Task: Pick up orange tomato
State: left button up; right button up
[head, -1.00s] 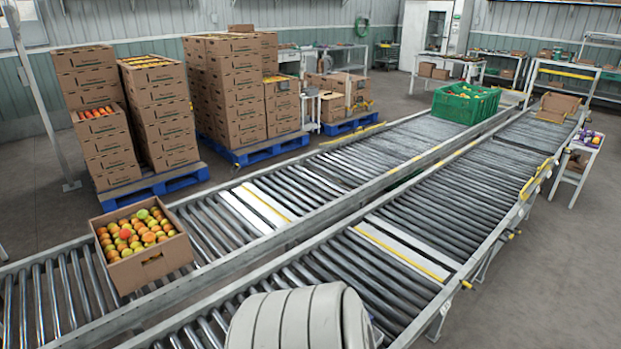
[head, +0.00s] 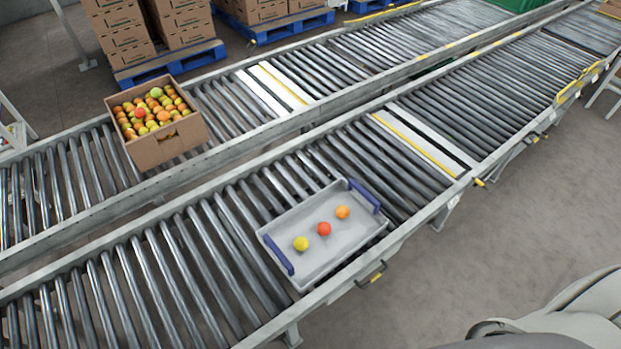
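An orange tomato (head: 342,212) lies in a shallow grey tray (head: 310,266) with blue handles on the near roller conveyor. It is at the right end of a row of three. A red tomato (head: 324,229) lies in the middle and a yellow tomato (head: 301,243) at the left. The tomatoes are apart from each other and nothing covers them. Neither of my grippers is in view; only a pale rounded part of my own body shows at the bottom right.
A cardboard box (head: 165,147) full of mixed tomatoes stands on the far conveyor. The near conveyor's side rail (head: 352,275) runs in front of the tray. Stacked cartons (head: 118,32) stand on blue pallets behind.

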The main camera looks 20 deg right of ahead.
aim_at(343, 212)
jog(key=z, duration=0.85)
